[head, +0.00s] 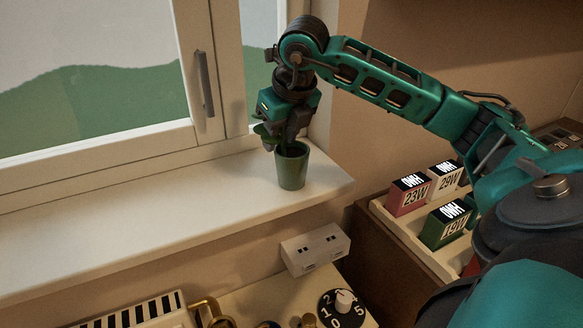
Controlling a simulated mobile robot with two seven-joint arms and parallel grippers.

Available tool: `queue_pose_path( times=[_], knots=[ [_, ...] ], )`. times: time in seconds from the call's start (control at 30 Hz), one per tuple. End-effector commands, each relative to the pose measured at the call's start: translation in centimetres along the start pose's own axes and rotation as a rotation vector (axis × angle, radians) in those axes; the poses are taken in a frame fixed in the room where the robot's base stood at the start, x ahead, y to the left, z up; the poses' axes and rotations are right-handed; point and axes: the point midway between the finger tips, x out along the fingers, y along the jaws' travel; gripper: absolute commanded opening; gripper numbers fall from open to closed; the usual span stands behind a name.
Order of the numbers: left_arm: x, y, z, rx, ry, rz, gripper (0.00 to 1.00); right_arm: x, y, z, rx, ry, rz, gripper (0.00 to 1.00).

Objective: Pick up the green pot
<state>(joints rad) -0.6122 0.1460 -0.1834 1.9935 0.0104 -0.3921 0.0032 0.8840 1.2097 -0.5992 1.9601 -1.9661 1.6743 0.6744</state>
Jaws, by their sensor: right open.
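The green pot (291,170) stands upright on the white windowsill, near its right end. My left gripper is not in view.
The windowsill (150,215) is clear to the left of the pot. A window with a handle (204,84) rises behind it. Below are a white socket box (315,250) and a dial (342,303). Labelled boxes (408,194) stand in a tray at right, under my arm.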

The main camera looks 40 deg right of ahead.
Motion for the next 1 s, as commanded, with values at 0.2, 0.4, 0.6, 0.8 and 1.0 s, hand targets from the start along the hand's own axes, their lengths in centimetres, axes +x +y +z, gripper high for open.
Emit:
queue_pose_path(
  times=[0.2,0.4,0.6,0.8,1.0],
  knots=[
    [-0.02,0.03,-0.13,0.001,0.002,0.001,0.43,-0.02,0.01,0.01,0.000,0.000,0.000,0.34],
    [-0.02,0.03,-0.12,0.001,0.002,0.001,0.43,-0.04,0.02,0.01,0.000,0.000,0.000,0.14],
    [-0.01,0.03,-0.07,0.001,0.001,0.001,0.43,-0.05,0.02,0.01,0.000,0.000,0.000,0.00],
    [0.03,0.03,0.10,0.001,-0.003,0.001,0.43,-0.05,0.02,0.01,0.000,0.000,0.000,0.00],
    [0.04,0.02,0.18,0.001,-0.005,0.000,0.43,-0.06,0.01,0.01,0.000,0.000,0.000,0.00]
  ],
)
